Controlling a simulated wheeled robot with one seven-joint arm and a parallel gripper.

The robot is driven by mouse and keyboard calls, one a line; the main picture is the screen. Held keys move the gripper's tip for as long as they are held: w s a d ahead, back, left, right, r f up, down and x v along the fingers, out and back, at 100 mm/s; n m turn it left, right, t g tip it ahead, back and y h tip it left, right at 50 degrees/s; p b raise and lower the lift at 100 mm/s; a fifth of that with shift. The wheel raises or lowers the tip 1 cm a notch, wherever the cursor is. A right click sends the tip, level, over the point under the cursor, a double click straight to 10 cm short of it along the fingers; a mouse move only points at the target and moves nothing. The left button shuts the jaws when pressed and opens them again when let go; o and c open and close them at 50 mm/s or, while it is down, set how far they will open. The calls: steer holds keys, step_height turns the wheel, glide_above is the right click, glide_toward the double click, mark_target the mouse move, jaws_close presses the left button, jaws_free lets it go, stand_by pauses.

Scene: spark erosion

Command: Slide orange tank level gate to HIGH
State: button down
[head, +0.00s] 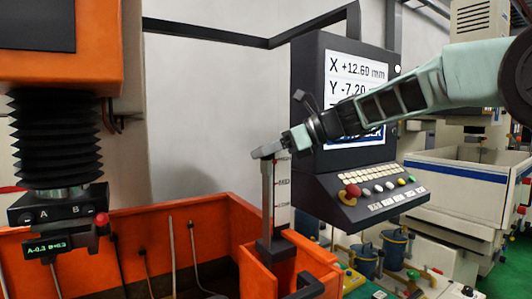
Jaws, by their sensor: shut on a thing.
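The level gate shows in the head view as a grey upright bar (267,200) at the front right corner of the orange tank (225,225). Its lower end meets a dark block (276,248) on the tank. A pale scale plate (283,193) with several small marks stands right behind the bar; its lettering is too small to read. My gripper (271,150) comes in from the right and is shut on the top end of the gate, level with the upper end of the scale. The fingers hide part of that top end.
A control console (345,110) with a screen and a red knob stands close behind my gripper and arm. A black bellows head (55,140) hangs over the tank at left. Buckets (394,250) stand at lower right. A dark handle (305,287) is at the bottom.

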steer(key=shift+r, duration=0.2)
steer(key=c, duration=1.3)
jaws_free()
steer(key=shift+o, duration=0.2)
steer(key=shift+d, duration=0.15)
steer(key=shift+d+b, duration=0.3)
steer(key=b+v, duration=0.5)
steer(key=v, duration=1.1)
steer(key=shift+d+r, duration=0.2)
steer(key=shift+r, duration=0.15)
steer(key=shift+s, duration=0.15)
